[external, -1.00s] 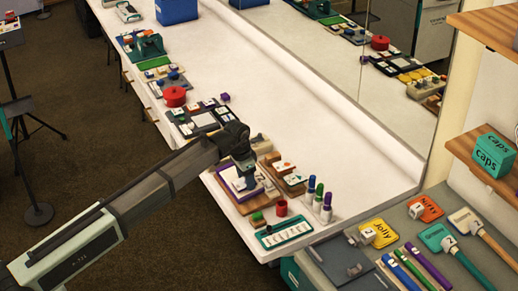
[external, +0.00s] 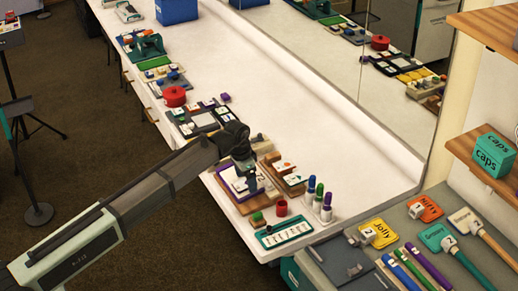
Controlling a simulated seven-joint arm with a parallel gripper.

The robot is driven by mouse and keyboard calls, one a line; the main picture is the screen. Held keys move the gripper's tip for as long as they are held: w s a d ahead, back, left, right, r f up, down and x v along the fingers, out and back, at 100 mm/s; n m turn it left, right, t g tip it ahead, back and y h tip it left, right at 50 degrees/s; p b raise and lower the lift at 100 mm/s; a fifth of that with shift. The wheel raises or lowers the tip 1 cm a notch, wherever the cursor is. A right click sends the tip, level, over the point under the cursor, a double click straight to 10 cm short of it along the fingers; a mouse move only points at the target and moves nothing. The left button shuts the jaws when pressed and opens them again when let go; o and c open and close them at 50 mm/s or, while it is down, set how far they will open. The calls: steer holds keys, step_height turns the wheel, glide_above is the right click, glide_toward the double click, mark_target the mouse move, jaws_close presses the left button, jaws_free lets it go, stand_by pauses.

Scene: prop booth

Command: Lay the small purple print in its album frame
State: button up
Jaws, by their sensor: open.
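My gripper (external: 249,180) is open and points down over a purple-rimmed tray or frame (external: 222,174) near the front of the white counter. A small white piece lies in that frame, at the fingertips; the gripper partly hides it, and I cannot tell whether the fingers touch it. A small purple piece (external: 225,97) lies farther back, just right of a dark board (external: 180,115) with pale squares and several small pieces. The picture is too small to tell which of these is the print.
Wooden trays with blocks (external: 283,167) stand just right of my gripper. A red cup (external: 281,207), several capped markers (external: 318,195) and a teal tray (external: 284,232) are in front. A red round tin (external: 175,96) stands farther back. The counter's middle right is clear, beside the mirror.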

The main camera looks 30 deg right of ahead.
step_height(320, 180, up, 14)
steer(key=a, duration=0.2)
steer(key=shift+f, duration=0.15)
stand_by(0.5)
